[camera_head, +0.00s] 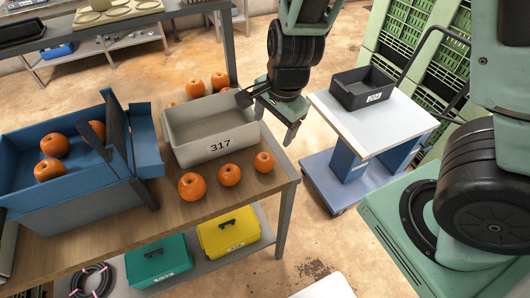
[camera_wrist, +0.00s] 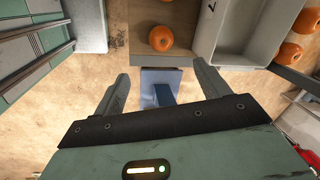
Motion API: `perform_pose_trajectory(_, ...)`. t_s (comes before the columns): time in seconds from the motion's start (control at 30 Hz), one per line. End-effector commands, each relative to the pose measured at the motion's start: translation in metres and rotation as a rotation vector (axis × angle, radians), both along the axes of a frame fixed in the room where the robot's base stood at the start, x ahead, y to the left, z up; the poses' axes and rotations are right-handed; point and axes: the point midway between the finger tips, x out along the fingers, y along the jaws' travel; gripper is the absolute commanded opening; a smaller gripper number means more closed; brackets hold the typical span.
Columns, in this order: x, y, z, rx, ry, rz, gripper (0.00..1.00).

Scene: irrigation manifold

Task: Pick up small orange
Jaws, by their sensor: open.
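Three oranges stand in a row on the wooden bench in front of the grey bin marked 317 (camera_head: 212,147). The right one (camera_head: 264,162) looks smallest, the middle one (camera_head: 230,175) slightly bigger, the left one (camera_head: 191,186) biggest. My gripper (camera_head: 272,113) is open and empty, above and beyond the bench's right end, beside the bin. In the wrist view, my gripper (camera_wrist: 162,88) has its fingers wide apart. An orange (camera_wrist: 160,38) on wood lies ahead of them, apart from both; it appears to be the right one of the row.
Several oranges (camera_head: 195,88) lie behind the grey bin, whose wall (camera_wrist: 203,40) is near my fingers. A trolley (camera_head: 345,125) with a dark bin (camera_head: 362,88) stands right. Lidded boxes (camera_head: 228,230) sit below.

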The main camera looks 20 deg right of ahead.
Motion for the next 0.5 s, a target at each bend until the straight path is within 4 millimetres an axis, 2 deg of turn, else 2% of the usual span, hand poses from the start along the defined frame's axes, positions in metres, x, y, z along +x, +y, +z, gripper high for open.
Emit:
perform_pose_trajectory(0.2,0.007,0.0,-0.046,-0.001,0.004,-0.011,0.75)
perform_pose_trajectory(0.5,0.017,0.005,-0.1,0.001,0.004,-0.006,0.75)
